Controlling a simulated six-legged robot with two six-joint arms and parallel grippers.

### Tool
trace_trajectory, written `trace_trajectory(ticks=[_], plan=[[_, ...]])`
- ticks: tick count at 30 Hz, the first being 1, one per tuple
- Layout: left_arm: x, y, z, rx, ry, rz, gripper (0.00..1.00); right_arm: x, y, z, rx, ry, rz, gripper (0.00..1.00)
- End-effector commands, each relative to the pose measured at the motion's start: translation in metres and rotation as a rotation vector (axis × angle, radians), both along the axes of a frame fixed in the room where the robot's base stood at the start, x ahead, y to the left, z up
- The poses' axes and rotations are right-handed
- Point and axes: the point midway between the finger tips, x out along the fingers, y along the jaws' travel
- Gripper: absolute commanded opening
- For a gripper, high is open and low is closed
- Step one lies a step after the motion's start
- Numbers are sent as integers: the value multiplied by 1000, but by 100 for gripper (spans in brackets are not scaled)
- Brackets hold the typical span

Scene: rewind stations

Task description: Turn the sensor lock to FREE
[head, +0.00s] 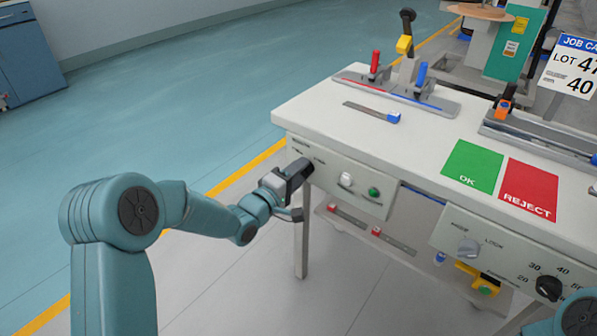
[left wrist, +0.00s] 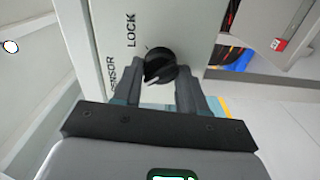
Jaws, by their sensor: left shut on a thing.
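The sensor lock is a round black knob (left wrist: 160,64) on a pale panel, with SENSOR and LOCK lettering beside it in the left wrist view. A light mark shows on the knob's lower left; I cannot read its setting for certain. No FREE lettering is readable. My left gripper (head: 302,170) is at the left end of the bench's front panel (head: 335,186), its fingers shut on the knob's two sides. In the head view the gripper hides the knob. Only a teal part of my right arm shows at the lower right; its gripper is out of view.
Right of my left gripper, the panel carries a white knob (head: 346,180) and a green button (head: 374,191). A second panel (head: 500,256) with knobs is further right. The white bench top (head: 330,120) holds fixtures, a green OK mat (head: 472,166) and a red REJECT mat (head: 528,188).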

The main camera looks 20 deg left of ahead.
Motion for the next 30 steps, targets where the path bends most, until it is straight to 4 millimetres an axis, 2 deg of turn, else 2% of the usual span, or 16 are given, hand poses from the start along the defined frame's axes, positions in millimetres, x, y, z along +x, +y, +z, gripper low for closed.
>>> trace_trajectory(ticks=[9, 23, 24, 26, 27, 30], plan=[[-1, 0, -2, -86, 35, 0, 11, -1, 0, 2, 0, 1, 1, 43], [-1, 0, -2, -100, 41, 0, 11, -1, 0, 2, 0, 2, 2, 43], [-1, 0, -2, -100, 41, 0, 45, -1, 0, 2, 0, 2, 2, 43], [-1, 0, -2, -99, 40, 0, 64, -1, 0, 2, 0, 2, 2, 43], [0, 0, -2, -100, 39, 0, 67, -1, 0, 2, 0, 2, 2, 43], [0, 0, -2, -99, 38, 0, 67, -1, 0, 2, 0, 2, 2, 43]])
